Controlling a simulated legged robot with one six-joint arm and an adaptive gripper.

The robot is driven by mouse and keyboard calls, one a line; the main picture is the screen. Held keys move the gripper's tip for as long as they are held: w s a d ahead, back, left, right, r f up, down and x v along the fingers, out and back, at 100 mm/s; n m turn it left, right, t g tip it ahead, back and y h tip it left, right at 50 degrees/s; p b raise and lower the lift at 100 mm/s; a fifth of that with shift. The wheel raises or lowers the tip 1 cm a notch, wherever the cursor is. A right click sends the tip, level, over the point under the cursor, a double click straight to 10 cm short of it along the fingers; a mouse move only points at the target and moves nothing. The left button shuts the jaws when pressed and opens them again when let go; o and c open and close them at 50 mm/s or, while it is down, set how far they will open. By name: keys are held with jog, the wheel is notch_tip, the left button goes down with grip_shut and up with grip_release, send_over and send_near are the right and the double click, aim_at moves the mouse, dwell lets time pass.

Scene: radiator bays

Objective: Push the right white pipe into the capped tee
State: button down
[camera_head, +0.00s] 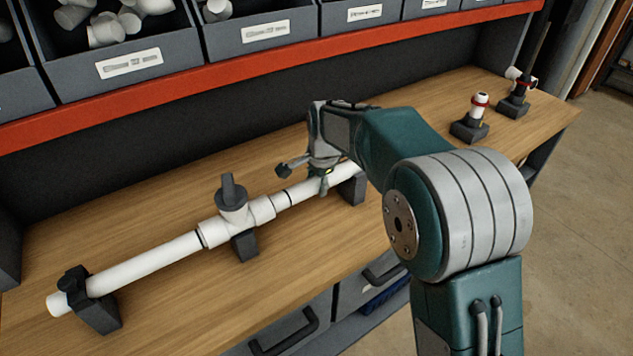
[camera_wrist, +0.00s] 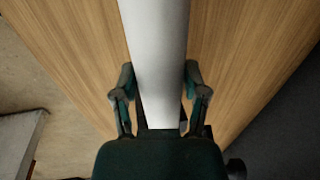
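The right white pipe (camera_head: 300,190) lies in line with the white capped tee (camera_head: 233,222), its left end at the tee's right socket. A dark ring on this pipe shows a short way right of the socket's rim. The tee has a dark cap (camera_head: 230,194) pointing up. My gripper (camera_head: 322,172) straddles the right pipe from above. In the wrist view, the fingers (camera_wrist: 160,82) press against both sides of the pipe (camera_wrist: 157,45). My arm hides the pipe's far right end. The left white pipe (camera_head: 150,262) meets the tee's left socket, with a dark ring at the rim.
Dark supports hold the line at the left (camera_head: 95,305), under the tee (camera_head: 244,246) and at the right (camera_head: 352,190). Two small stands with fittings (camera_head: 470,127) (camera_head: 514,105) are at the bench's right end. Bins (camera_head: 125,65) line the shelf behind. The bench front is clear.

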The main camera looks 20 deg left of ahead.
aim_at(303, 185)
jog(key=shift+s+a, duration=1.3)
jog(key=shift+s, duration=0.2)
jog(key=shift+c, duration=0.6)
grip_release()
jog(key=shift+a, duration=0.2)
jog(key=shift+d+r, duration=0.25)
jog(key=shift+r, duration=0.15)
notch_tip(303, 185, up, 11)
jog(key=s+d, duration=0.1)
jog(key=shift+s, duration=0.2)
jog(key=shift+d+f, duration=0.1)
jog(key=shift+f, duration=0.05)
